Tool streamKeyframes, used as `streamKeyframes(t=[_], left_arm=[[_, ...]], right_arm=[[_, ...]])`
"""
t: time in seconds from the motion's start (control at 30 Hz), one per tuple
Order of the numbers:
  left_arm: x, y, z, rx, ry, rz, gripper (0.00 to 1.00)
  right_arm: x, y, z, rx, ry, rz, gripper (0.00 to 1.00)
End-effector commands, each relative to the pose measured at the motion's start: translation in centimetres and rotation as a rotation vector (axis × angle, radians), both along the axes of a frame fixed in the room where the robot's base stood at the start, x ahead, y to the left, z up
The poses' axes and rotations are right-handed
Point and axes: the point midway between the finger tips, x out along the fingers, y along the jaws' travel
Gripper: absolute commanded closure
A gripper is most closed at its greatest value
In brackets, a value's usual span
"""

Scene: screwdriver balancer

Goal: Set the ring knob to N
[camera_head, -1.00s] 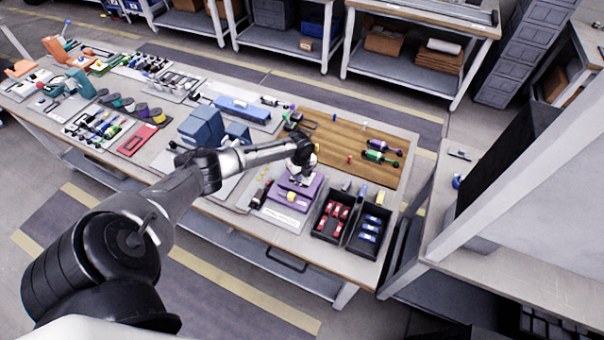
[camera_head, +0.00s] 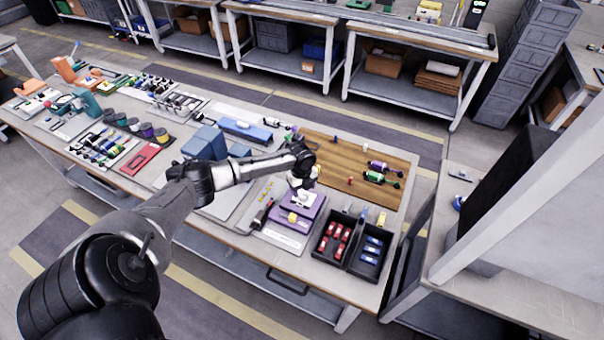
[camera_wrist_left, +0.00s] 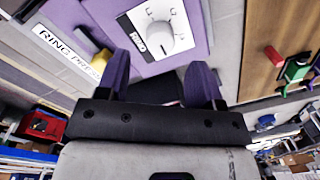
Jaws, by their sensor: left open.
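The purple ring press (camera_head: 312,211) stands on a grey mat near the front of the bench. In the left wrist view its white plate marked RING carries the round pale ring knob (camera_wrist_left: 160,38). I cannot read the N mark or the knob's setting. My left gripper (camera_wrist_left: 160,82) is open, its two purple fingers apart with nothing between them. The knob lies beyond the fingertips, roughly in line with the gap, and does not appear to be touched. In the head view the left gripper (camera_head: 301,184) is just over the back of the press. My right gripper is out of view.
A label strip (camera_wrist_left: 68,52) reads RING PRESS. A black two-part bin (camera_head: 337,262) with red and blue pieces stands right of the press. A wooden board (camera_head: 350,155) with coloured tools lies behind. Blue blocks (camera_head: 205,143) stand to the left.

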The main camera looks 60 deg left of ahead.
Motion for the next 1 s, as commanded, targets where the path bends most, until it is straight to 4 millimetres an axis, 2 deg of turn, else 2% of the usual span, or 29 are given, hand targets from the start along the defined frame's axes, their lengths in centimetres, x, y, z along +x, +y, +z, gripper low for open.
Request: streamKeyframes(t=[0.03, 0.1, 0.4, 0.63, 1.0], left_arm=[[-0.1, 0.1, 1.3, 0.003, -0.001, -0.003, 0.39], [-0.1, 0.1, 2.7, 0.002, -0.001, -0.002, 0.39], [-0.4, 0.1, 7.3, 0.001, -0.001, -0.001, 0.39], [-0.5, 0.0, 8.9, 0.0, 0.0, 0.0, 0.39], [-0.5, 0.0, 9.1, 0.0, 0.0, 0.0, 0.39]], right_arm=[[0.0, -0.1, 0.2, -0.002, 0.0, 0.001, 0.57], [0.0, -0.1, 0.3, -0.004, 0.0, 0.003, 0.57], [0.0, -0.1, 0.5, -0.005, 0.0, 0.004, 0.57], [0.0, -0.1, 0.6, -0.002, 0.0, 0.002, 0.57], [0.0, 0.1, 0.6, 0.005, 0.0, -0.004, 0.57]])
